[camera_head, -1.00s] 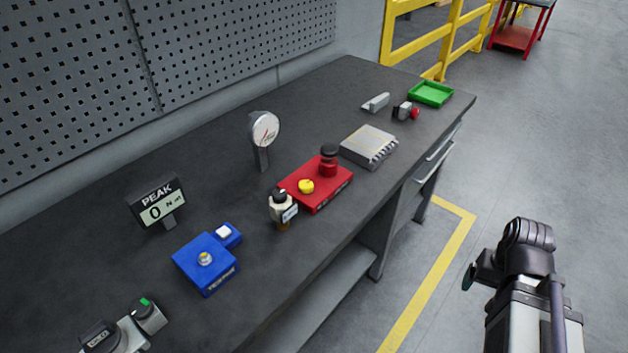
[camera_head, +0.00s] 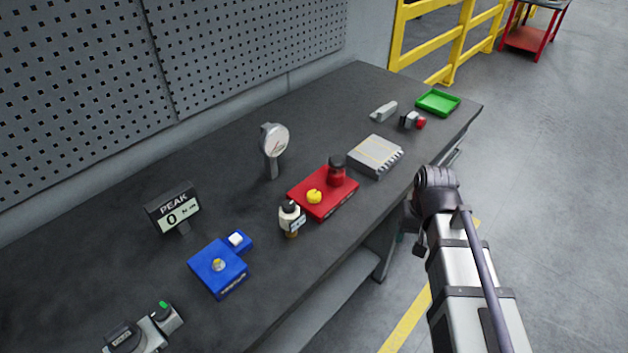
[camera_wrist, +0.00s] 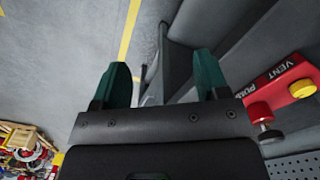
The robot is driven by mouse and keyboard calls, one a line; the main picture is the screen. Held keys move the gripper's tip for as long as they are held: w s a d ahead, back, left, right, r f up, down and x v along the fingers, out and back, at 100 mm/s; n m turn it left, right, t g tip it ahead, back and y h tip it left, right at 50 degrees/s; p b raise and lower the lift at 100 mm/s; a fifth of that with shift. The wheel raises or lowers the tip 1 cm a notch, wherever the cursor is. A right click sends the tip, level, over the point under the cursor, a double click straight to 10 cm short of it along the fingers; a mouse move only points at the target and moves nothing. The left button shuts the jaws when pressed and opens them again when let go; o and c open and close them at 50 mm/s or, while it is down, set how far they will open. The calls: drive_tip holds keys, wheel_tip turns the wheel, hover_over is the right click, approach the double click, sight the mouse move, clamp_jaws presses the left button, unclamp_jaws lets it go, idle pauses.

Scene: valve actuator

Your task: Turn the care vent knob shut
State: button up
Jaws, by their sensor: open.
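A red block (camera_head: 312,205) sits on the bench near its front edge, with a yellow button (camera_head: 314,196) and a red knob with a dark top (camera_head: 337,172) on it. The wrist view shows the red block (camera_wrist: 282,84) at the right, lettered "VENT" and partly cut off. Its yellow button (camera_wrist: 302,88) and red knob (camera_wrist: 261,112) show there too. My gripper (camera_wrist: 162,72) is open and empty, its two green fingers spread apart. It is off the bench's front side, apart from the block. In the head view my arm mostly hides it.
A blue box (camera_head: 217,267) and a PEAK display (camera_head: 173,208) are further left. The aisle floor is open.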

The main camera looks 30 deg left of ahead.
drive_tip(key=w+a+r+p, duration=0.2)
drive_tip(key=a+r, duration=0.1)
drive_tip(key=a, duration=0.8)
drive_tip(key=w+a+r+p, duration=0.1)
drive_tip(key=w+a+r, duration=0.15)
drive_tip(key=a, duration=0.85)
drive_tip(key=m, duration=0.7)
approach(314, 194)
wheel_tip(314, 194, down, 10)
drive_tip(key=b, duration=1)
drive_tip(key=shift+b, duration=0.4)
drive_tip(key=shift+r, duration=0.15)
drive_tip(key=shift+c, duration=0.5)
drive_tip(key=c, duration=0.8)
